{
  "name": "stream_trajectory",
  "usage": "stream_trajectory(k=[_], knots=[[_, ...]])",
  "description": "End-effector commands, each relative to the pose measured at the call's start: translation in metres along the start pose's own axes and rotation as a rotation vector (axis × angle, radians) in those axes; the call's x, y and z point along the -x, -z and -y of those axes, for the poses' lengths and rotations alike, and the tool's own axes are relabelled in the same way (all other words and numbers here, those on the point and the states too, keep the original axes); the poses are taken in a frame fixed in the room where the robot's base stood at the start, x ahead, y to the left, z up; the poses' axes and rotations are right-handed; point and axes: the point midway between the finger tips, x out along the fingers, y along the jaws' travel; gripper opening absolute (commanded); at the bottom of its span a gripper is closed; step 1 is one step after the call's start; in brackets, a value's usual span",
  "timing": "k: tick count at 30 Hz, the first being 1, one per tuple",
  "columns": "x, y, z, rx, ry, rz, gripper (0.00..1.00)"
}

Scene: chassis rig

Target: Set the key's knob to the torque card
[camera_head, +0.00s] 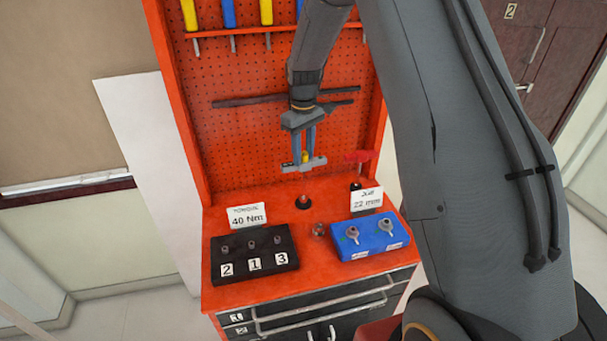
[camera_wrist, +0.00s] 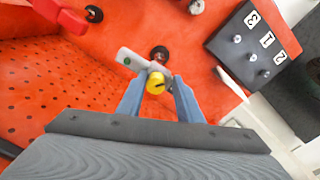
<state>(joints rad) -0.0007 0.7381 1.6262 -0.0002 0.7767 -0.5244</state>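My gripper (camera_head: 304,154) is shut on a grey bar-shaped key (camera_head: 316,163) with a yellow knob (camera_head: 304,157). The key hangs in the air above the red bench. In the wrist view the yellow knob (camera_wrist: 156,83) sits between my fingertips (camera_wrist: 156,88). The torque card (camera_head: 246,215) stands at the back left of the bench and reads 40 Nm.
A black block (camera_head: 254,253) with sockets is labelled 2, 1, 3. A blue tray (camera_head: 369,238) holds two metal pieces, below a 22 mm card (camera_head: 367,199). A round black-based holder (camera_head: 303,202) stands behind. A red-handled tool (camera_head: 358,156) is upright at right. A pegboard (camera_head: 262,130) rises behind.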

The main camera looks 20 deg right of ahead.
Motion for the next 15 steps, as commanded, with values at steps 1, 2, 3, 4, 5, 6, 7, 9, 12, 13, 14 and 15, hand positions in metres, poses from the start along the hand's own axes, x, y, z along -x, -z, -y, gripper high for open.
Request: stream_trajectory(k=[1,2,3,4,5,6,7,9,12,13,14,15], knots=[[-0.0062,-0.0025,0.0011,0.0,0.004,0.007,0.2],[-0.0062,-0.0025,0.0011,0.0,0.004,0.007,0.2],[-0.0062,-0.0025,0.0011,-0.001,0.004,0.007,0.2],[-0.0062,-0.0025,0.0011,-0.001,0.004,0.007,0.2],[-0.0062,-0.0024,0.001,-0.001,0.004,0.006,0.2],[-0.0062,-0.0024,0.001,-0.001,0.004,0.006,0.2],[-0.0062,-0.0024,0.001,-0.001,0.004,0.006,0.2],[-0.0062,-0.0024,0.001,-0.001,0.004,0.006,0.2],[-0.0061,-0.0023,0.001,-0.01,0.004,0.006,0.2],[-0.0061,-0.0023,0.001,-0.023,0.004,0.006,0.2],[-0.0061,-0.0023,0.001,-0.044,0.004,0.006,0.2],[-0.0061,-0.0024,0.0011,-0.081,0.004,0.007,0.2]])
